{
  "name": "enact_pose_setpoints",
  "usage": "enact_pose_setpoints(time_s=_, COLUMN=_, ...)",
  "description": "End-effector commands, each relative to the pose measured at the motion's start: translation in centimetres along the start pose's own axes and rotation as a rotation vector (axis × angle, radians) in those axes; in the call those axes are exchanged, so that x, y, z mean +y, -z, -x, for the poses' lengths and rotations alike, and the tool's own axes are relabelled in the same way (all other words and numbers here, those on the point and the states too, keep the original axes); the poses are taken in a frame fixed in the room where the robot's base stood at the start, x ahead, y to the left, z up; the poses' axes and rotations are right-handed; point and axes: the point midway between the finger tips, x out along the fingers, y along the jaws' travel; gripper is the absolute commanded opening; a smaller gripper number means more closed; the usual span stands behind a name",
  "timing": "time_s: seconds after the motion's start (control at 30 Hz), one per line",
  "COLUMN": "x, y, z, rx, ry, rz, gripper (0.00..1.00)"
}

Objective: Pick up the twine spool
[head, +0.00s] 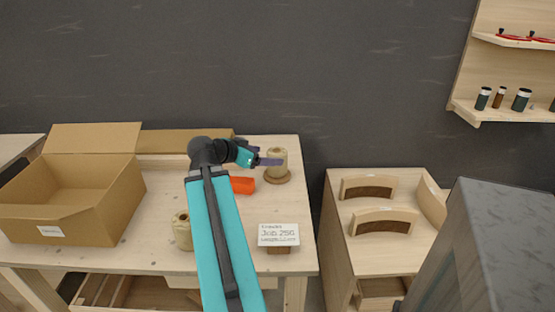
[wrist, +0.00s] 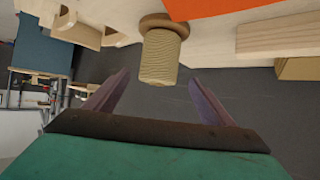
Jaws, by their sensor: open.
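A beige twine spool (head: 277,158) stands upright on a round brown base (head: 278,178) at the table's back right. In the wrist view the ribbed spool (wrist: 160,62) shows upside down, with its brown base (wrist: 165,24) above it. My gripper (head: 270,158) is at the spool's left side in the head view. In the wrist view my gripper (wrist: 160,78) is open, with one finger on either side of the spool's end and a gap visible on both sides. A second beige spool-like thing (head: 182,231) stands at the front, partly hidden by my arm.
An orange block (head: 243,185) lies just left of the spool's base. A label card (head: 278,235) stands at the front right. An open cardboard box (head: 75,195) fills the left. A cabinet with curved wooden pieces (head: 380,220) stands right, beyond a gap.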

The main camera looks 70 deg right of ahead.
Motion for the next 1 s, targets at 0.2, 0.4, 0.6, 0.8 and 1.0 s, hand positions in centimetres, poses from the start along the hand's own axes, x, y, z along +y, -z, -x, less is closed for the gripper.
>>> enact_pose_setpoints(time_s=0.2, x=0.0, y=0.3, z=-0.7, rx=0.001, ry=-0.002, rz=0.001, gripper=0.76)
enact_pose_setpoints(time_s=0.4, x=0.0, y=0.3, z=-1.5, rx=0.001, ry=-0.002, rz=0.001, gripper=0.76)
enact_pose_setpoints(time_s=0.6, x=0.1, y=0.3, z=-2.3, rx=0.000, ry=-0.003, rz=0.001, gripper=0.76)
enact_pose_setpoints(time_s=0.8, x=0.1, y=0.1, z=-4.5, rx=-0.001, ry=-0.003, rz=-0.001, gripper=0.76)
enact_pose_setpoints(time_s=1.0, x=0.1, y=0.1, z=-5.5, rx=0.000, ry=-0.001, rz=-0.002, gripper=0.76)
